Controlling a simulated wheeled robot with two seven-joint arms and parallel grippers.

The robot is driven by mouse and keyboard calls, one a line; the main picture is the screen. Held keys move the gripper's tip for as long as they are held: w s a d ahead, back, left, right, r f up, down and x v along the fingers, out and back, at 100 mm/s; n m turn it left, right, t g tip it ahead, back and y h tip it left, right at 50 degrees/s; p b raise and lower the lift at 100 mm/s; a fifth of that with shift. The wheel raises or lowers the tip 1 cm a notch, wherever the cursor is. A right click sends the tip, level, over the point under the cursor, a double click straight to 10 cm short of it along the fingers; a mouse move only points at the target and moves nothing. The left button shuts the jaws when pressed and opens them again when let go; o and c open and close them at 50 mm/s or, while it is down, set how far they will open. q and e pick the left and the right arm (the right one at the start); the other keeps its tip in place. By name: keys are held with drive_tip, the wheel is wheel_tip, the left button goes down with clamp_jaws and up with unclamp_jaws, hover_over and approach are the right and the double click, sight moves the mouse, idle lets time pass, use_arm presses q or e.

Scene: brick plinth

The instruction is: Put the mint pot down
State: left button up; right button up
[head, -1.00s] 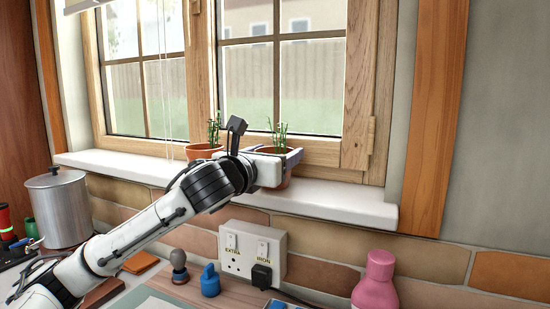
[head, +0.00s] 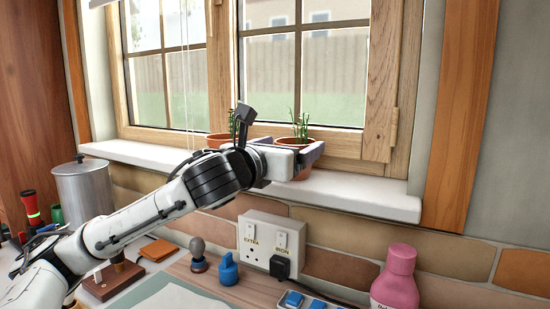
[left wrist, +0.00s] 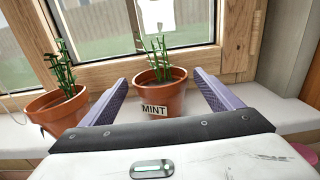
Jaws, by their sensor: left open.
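The mint pot (left wrist: 168,95) is a terracotta pot with green stems and a white MINT label, in the middle of the left wrist view. In the head view, the mint pot (head: 297,144) stands upright on the white window sill (head: 370,197). My left gripper (left wrist: 160,77) is open, with one purple-grey finger on each side of the pot and gaps showing on both sides. The pot's lower part is hidden by the gripper body in the left wrist view. My right gripper is not in view.
A second potted plant (left wrist: 52,108) stands left of the mint pot, close to the left finger. The window frame (head: 380,100) rises behind. Below are a socket plate (head: 262,240), a pink bottle (head: 396,280) and a metal canister (head: 85,190). The sill's right part is clear.

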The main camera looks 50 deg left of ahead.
use_arm(q)
drive_tip(key=b+v, duration=0.4)
drive_tip(key=v, duration=0.4)
drive_tip(key=shift+b, duration=0.35)
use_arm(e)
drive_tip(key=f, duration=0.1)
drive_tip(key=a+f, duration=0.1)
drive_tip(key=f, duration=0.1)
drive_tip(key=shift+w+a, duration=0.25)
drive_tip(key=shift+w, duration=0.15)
use_arm(q)
drive_tip(key=shift+s+d, duration=0.1)
